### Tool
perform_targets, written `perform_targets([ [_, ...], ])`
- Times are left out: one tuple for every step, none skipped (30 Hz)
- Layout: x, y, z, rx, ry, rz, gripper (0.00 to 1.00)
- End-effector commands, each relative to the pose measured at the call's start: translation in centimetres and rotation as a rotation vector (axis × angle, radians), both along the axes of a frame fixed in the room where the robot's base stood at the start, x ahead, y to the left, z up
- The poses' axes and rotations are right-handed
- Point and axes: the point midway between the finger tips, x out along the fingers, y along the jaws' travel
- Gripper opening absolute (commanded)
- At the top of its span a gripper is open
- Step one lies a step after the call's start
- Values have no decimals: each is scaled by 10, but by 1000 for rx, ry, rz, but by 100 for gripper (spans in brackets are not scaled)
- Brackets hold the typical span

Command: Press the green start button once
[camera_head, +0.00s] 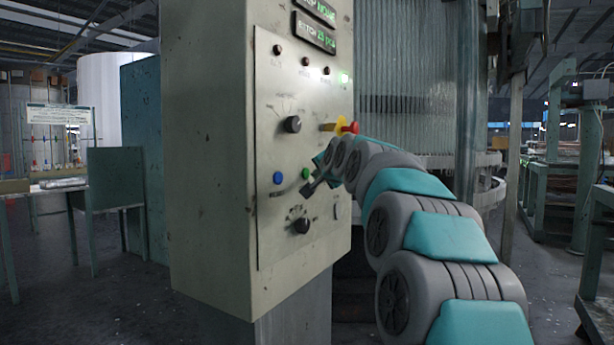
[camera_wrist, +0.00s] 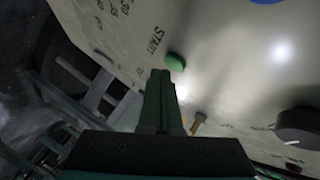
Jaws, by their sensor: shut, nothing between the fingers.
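The green start button (camera_head: 306,173) is on the sloping-looking front panel of a grey control cabinet, right of a blue button (camera_head: 278,177). In the wrist view the green button (camera_wrist: 176,62) shows beside the printed word START. My gripper (camera_head: 307,189) is shut and empty, just below the green button in the head view. In the wrist view the closed fingertips (camera_wrist: 161,73) lie just below and left of the button. I cannot tell whether they touch it or a small gap remains.
A red stop knob on a yellow base (camera_head: 350,127) sits above my wrist. Black knobs are above (camera_head: 292,124) and below (camera_head: 301,225) the buttons. A table (camera_head: 60,187) stands at left. Glass tubing (camera_head: 410,80) hangs behind the cabinet.

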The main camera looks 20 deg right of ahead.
Motion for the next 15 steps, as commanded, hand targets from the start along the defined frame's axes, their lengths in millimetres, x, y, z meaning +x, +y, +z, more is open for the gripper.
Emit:
perform_targets([
  [-2, -1, 0, 0, 0, 0, 0],
  [-2, -2, 0, 0, 0, 0, 0],
  [-3, -2, 0, 0, 0, 0, 0],
  [-3, -2, 0, 0, 0, 0, 0],
  [-3, -2, 0, 0, 0, 0, 0],
  [-3, -2, 0, 0, 0, 0, 0],
  [-3, -2, 0, 0, 0, 0, 0],
  [-3, -2, 0, 0, 0, 0, 0],
  [-3, -2, 0, 0, 0, 0, 0],
  [-3, -2, 0, 0, 0, 0, 0],
  [-3, -2, 0, 0, 0, 0, 0],
  [-3, -2, 0, 0, 0, 0, 0],
  [-4, -3, 0, 0, 0, 0, 0],
  [-5, -4, 0, 0, -1, -1, 0],
  [-6, -5, 0, 1, -1, -1, 0],
])
